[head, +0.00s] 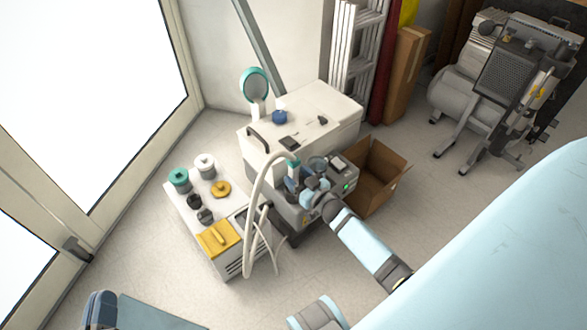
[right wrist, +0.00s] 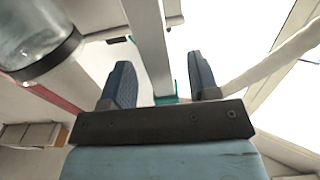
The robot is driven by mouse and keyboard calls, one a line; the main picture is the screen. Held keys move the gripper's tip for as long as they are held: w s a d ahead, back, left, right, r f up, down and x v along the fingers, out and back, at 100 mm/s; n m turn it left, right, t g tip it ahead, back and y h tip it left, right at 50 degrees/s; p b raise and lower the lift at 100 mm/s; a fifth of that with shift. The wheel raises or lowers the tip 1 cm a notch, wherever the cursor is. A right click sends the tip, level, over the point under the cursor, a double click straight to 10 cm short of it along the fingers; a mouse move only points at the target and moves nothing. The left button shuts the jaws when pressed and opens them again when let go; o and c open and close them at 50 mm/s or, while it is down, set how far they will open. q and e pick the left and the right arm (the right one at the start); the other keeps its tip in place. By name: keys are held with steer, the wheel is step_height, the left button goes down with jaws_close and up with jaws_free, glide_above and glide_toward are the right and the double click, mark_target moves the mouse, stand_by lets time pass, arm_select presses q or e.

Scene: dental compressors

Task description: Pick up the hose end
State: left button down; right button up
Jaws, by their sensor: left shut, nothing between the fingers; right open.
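A pale hose (head: 256,190) arches up from the yellow-lidded white unit and bends down to a hose end (head: 293,166) with a teal part, above the grey machine. My right gripper (head: 297,184) is open at this hose end, just below the teal part. In the right wrist view its two dark blue fingers (right wrist: 160,85) stand apart, with a pale upright bar and a bit of teal showing between them. The hose (right wrist: 270,62) runs off behind the right finger there. I cannot tell whether the fingers touch anything. My left gripper (head: 100,309) is shut and empty at the lower left.
The yellow-lidded white unit (head: 232,262) carries several knobs and caps. Behind stands a white cabinet (head: 325,105) with a round teal-rimmed part. An open cardboard box (head: 375,180) is right of the grey machine (head: 290,217). A compressor (head: 465,95) stands far right. Floor left is clear.

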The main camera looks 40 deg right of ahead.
mark_target(290, 169)
steer(key=w+b, duration=0.1)
steer(key=w, duration=0.3)
steer(key=shift+w+a, duration=0.1)
arm_select(q)
steer(key=r, duration=0.1)
steer(key=r+t+h, duration=0.1)
steer(key=shift+d+r, duration=0.4)
arm_select(e)
steer(key=shift+r, duration=0.1)
jaws_close()
